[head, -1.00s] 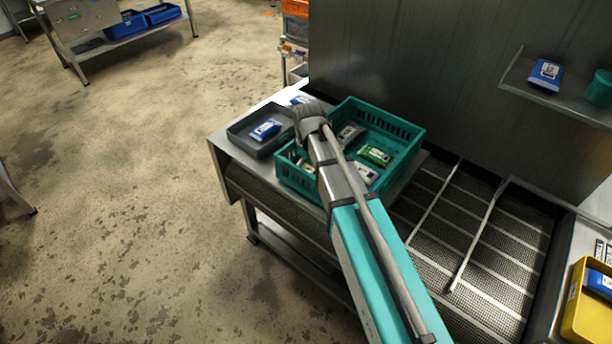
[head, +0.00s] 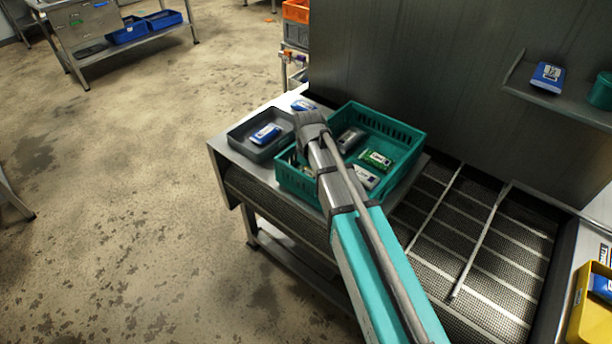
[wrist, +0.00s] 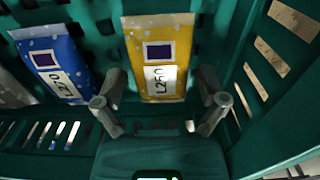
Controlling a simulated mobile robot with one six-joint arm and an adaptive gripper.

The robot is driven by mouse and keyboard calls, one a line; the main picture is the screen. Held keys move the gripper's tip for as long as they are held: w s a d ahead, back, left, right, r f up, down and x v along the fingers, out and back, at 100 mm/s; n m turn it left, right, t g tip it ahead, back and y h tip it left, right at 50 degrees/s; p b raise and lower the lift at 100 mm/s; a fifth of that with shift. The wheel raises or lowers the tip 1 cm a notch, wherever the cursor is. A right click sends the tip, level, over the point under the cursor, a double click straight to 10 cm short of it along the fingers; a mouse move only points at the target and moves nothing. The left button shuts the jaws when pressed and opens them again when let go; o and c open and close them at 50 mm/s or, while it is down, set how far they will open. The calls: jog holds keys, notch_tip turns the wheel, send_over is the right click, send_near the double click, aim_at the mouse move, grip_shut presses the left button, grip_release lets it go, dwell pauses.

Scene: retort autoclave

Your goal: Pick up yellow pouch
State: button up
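The yellow pouch (wrist: 158,50) lies in the teal crate (head: 400,131), with a dark square and a white printed label facing up in the wrist view. My gripper (wrist: 161,102) is open, one finger on each side of the pouch's near, labelled end. I cannot tell whether the fingers touch it. In the head view my arm hides the yellow pouch and the fingers. A blue pouch (wrist: 60,62) lies left of the yellow one, outside the left finger.
Crate walls are close around my gripper, the slotted right wall (wrist: 268,75) nearest. The crate also holds a green pouch (head: 376,160) and a white-grey pouch (head: 366,176). A grey tray (head: 243,145) with a blue pouch (head: 265,133) stands left. The mesh conveyor (head: 478,243) at right looks clear.

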aim_at(309, 173)
jog(key=c, duration=0.7)
jog(key=shift+c, duration=0.2)
jog(key=shift+r, duration=0.1)
notch_tip(309, 173, up, 3)
jog(key=p, duration=0.3)
jog(key=shift+r, duration=0.15)
jog(key=s+d+r+p, duration=0.2)
jog(key=d+r+p, duration=0.2)
jog(key=d+p, duration=0.1)
jog(key=s+d+r+p, duration=0.3)
jog(key=d+r+p, duration=0.2)
jog(key=d, duration=0.3)
jog(key=shift+s+r, duration=0.25)
jog(key=shift+r, duration=0.05)
